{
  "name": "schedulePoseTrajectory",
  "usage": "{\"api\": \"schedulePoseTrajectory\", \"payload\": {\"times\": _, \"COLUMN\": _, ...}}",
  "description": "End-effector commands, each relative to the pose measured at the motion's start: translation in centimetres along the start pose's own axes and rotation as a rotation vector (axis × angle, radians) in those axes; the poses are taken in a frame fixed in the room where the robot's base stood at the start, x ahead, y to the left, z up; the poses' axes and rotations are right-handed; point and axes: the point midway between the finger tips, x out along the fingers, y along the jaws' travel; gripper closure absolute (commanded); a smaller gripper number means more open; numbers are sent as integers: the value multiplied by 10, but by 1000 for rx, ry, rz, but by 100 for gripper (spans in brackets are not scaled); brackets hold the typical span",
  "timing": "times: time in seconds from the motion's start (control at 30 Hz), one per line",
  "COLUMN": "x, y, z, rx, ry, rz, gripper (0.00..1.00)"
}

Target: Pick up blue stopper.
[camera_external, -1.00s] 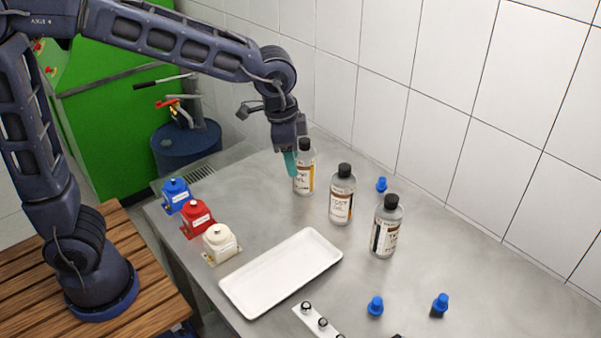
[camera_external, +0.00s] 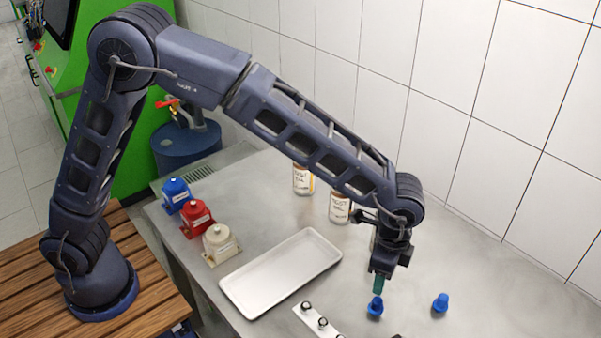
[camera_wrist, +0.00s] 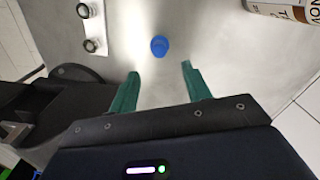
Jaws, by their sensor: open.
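A blue stopper (camera_external: 375,307) stands on the metal table, right of the white tray's front end. It also shows in the wrist view (camera_wrist: 159,46), ahead of the fingertips and between their lines. My gripper (camera_external: 379,288) is just above this stopper in the external view, pointing down. Its green fingers (camera_wrist: 158,74) are apart with nothing between them. A second blue stopper (camera_external: 440,302) stands farther right on the table. The external view does not clearly show the gap between fingertips and stopper.
A white tray (camera_external: 232,287) lies left of my gripper. A strip with round knobs (camera_external: 322,322) is near the front. Bottles (camera_external: 339,208) stand behind, partly hidden by my arm. Blue, red and white containers (camera_external: 219,241) stand at left. The tiled wall bounds the back.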

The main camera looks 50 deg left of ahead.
Motion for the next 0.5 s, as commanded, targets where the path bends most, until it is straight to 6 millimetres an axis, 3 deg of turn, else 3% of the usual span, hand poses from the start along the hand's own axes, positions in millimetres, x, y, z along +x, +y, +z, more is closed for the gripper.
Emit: {"api": "schedulePoseTrajectory", "payload": {"times": 0.5, "x": 55, "y": 0, "z": 0, "rx": 1, "ry": -1, "rz": 0, "gripper": 52}}
